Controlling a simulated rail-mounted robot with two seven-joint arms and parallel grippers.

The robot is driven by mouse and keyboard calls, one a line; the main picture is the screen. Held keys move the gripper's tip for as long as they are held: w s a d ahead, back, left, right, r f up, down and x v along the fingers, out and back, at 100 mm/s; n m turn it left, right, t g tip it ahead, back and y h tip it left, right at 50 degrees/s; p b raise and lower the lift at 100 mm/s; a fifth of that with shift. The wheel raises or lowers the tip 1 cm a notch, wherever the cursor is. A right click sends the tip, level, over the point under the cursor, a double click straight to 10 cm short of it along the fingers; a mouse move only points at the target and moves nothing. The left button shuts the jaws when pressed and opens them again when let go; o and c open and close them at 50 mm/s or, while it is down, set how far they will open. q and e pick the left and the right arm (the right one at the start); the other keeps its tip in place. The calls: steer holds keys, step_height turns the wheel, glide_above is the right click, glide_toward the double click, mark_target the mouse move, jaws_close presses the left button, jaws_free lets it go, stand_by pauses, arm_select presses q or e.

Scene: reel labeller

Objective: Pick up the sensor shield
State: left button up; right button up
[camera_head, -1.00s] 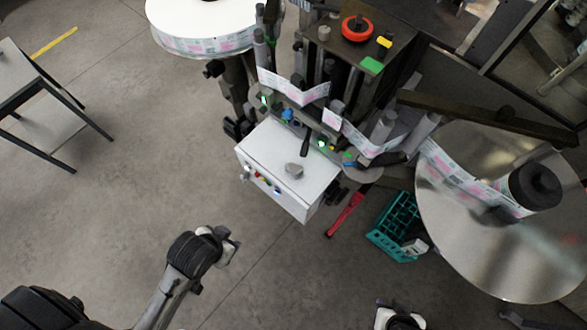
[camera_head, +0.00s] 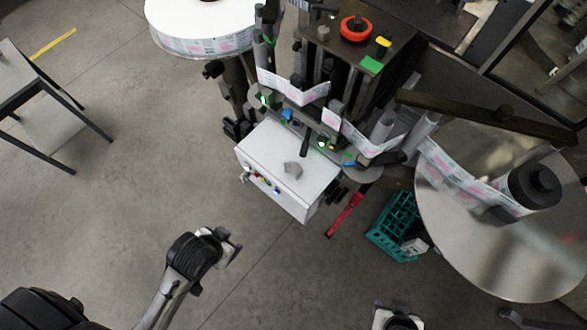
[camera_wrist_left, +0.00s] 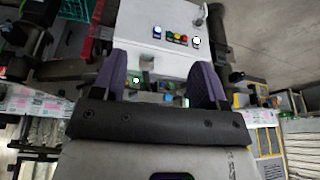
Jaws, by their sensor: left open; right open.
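A small grey angular piece (camera_head: 293,169), which I take to be the sensor shield, lies on top of the white control box (camera_head: 271,150). My left gripper (camera_head: 232,248) is open and empty, below and to the left of the box, well apart from the piece. In the left wrist view its two purple fingers (camera_wrist_left: 160,78) stand wide apart, with the white box front (camera_wrist_left: 165,55) and its coloured buttons beyond them. My right gripper (camera_head: 397,310) is open at the bottom edge, partly cut off.
The labelling machine with its label web (camera_head: 295,88) stands behind the box. A red-handled tool (camera_head: 345,214) and a teal crate (camera_head: 378,238) are to the right, beside a large metal disc (camera_head: 465,240). A grey table (camera_head: 20,75) is at left. The floor between is clear.

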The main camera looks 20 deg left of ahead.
arm_select(q)
steer(key=o, duration=0.3)
steer(key=shift+o, duration=0.2)
